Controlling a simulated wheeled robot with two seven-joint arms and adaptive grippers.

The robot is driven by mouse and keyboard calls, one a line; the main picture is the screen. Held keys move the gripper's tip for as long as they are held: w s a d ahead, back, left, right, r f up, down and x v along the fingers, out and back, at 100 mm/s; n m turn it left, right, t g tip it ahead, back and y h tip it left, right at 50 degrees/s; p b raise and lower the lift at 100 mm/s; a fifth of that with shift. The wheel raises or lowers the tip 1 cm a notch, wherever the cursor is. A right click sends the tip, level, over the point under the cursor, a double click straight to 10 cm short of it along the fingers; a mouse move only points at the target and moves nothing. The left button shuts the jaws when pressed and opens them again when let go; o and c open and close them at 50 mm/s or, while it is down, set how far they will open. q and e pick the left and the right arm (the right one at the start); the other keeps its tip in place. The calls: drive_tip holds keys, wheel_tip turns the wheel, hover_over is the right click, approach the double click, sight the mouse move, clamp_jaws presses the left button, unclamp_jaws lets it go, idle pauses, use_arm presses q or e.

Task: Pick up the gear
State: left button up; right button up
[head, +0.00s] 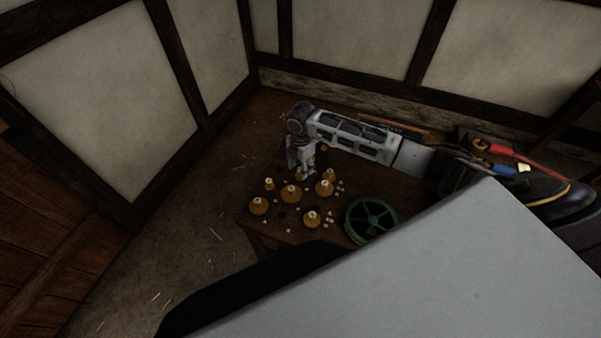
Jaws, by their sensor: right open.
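A green spoked wheel (371,219), the most gear-like thing I see, rests at the table's front right, partly hidden by my own body. Several round amber-brown pieces with pale raised hubs, such as the one in the middle (291,193), stand on the dark wooden table (262,222). I cannot tell whether these are gears. My right gripper (304,176) is open and points down over the back of the table, just behind these pieces. Whether it touches anything is too small to tell. My left gripper is not in view.
Small pale bits (329,222) lie scattered among the pieces. Red and blue items (498,149) are at the right beyond my arm. Panelled walls (345,35) close off the back and left. The floor (190,220) left of the table is clear except for straw-like bits.

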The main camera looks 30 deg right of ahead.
drive_tip(key=shift+f, duration=1.2)
drive_tip(key=shift+c, duration=0.3)
clamp_jaws()
